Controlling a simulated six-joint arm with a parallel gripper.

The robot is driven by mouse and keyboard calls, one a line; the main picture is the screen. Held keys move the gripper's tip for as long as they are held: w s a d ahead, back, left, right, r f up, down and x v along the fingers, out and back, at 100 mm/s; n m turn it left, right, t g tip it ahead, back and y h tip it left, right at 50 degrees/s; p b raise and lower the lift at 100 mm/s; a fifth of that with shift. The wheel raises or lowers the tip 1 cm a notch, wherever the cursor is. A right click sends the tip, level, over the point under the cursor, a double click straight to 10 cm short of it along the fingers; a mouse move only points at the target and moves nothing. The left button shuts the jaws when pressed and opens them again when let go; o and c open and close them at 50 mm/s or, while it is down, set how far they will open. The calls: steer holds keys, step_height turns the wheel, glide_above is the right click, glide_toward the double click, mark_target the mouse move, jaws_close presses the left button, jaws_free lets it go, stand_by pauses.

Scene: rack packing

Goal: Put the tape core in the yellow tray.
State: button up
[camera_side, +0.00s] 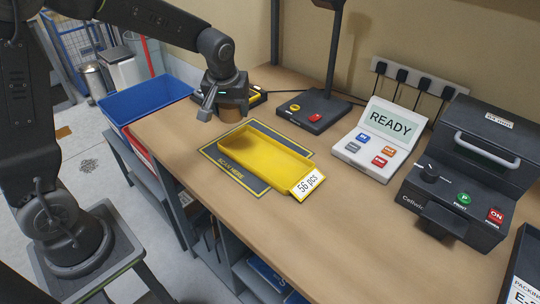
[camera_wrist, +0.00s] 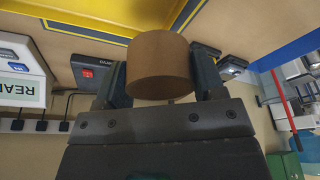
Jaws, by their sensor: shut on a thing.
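The tape core (camera_wrist: 159,66) is a brown, short cylinder. My gripper (camera_wrist: 161,80) is shut on it, with one finger on each side. In the side view the tape core (camera_side: 231,115) hangs under my gripper (camera_side: 224,106), just beyond the far left end of the yellow tray. The yellow tray (camera_side: 268,155) lies on a dark mat on the bench, and no items show inside it. It carries a card reading "56 pcs" at its near right end. In the wrist view the yellow tray (camera_wrist: 110,8) shows along the top edge, apart from the tape core.
A blue bin (camera_side: 147,98) stands left of the bench edge. Behind the tray are a stand base with red and yellow buttons (camera_side: 313,110) and a READY panel (camera_side: 381,140). A dark machine (camera_side: 460,190) is at right. The bench front (camera_side: 340,245) is clear.

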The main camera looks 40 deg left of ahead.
glide_above(270, 160)
steer(key=f, duration=0.7)
steer(key=shift+s+d+f, duration=0.1)
steer(key=shift+s+d, duration=0.1)
steer(key=shift+s, duration=0.15)
steer(key=shift+f, duration=1.95)
steer(key=shift+f, duration=0.1)
steer(key=o, duration=0.9)
